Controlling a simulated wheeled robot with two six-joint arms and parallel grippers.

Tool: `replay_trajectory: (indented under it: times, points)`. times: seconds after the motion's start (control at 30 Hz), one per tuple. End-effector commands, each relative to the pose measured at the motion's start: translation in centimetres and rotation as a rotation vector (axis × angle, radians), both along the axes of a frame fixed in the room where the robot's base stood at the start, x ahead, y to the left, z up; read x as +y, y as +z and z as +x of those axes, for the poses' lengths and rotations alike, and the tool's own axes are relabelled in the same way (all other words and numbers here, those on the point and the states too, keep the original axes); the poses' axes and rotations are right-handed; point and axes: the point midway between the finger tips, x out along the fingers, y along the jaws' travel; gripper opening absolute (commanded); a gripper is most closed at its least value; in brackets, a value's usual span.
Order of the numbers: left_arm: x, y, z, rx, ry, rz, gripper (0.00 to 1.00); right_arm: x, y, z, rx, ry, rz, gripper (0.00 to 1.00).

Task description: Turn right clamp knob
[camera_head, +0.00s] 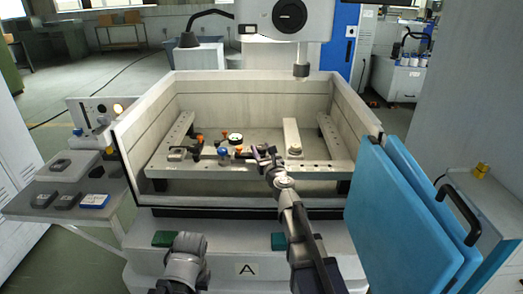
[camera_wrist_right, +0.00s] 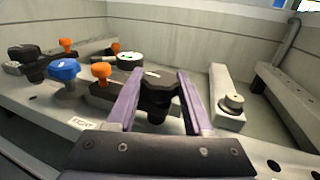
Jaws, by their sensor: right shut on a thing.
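A black lobed clamp knob (camera_wrist_right: 160,92) sits between the two purple fingers of my right gripper (camera_wrist_right: 157,76) in the right wrist view. The fingers lie along both sides of it, and the gripper is shut on it. The knob stands at the right end of a dark clamp bar. In the head view my right gripper (camera_head: 266,156) reaches over the front rail of the machine tank and largely hides this knob. My left gripper is not in view; only part of my left arm shows at the bottom.
A blue knob (camera_wrist_right: 64,70), orange knobs (camera_wrist_right: 101,70) and a round dial (camera_wrist_right: 130,60) stand left of the gripper. A grey block with a round stud (camera_wrist_right: 232,103) is to the right. Tank walls (camera_head: 358,110) surround the area; a machine head (camera_head: 301,70) hangs above.

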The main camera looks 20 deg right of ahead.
Motion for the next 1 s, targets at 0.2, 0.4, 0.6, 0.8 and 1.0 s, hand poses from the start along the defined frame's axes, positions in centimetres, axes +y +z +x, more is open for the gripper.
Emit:
replay_trajectory:
  times: [0.2, 0.4, 0.6, 0.8, 1.0]
  points:
    - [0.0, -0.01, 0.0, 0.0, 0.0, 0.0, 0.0, 0.35, 0.0, 0.06, 0.0, -0.195, 0.0, 0.0]
    - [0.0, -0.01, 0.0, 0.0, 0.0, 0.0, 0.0, 0.41, -0.01, 0.25, 0.0, -0.385, 0.0, 0.0]
    - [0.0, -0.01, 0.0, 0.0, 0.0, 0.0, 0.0, 0.4, -0.01, 0.4, 0.0, -0.574, 0.0, 0.0]
    - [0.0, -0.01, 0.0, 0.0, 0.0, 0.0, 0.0, 0.33, -0.01, 0.46, 0.0, -0.75, 0.0, 0.0]
    - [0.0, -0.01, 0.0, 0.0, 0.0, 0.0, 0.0, 0.23, -0.01, 0.39, 0.0, -0.895, 0.0, 0.0]
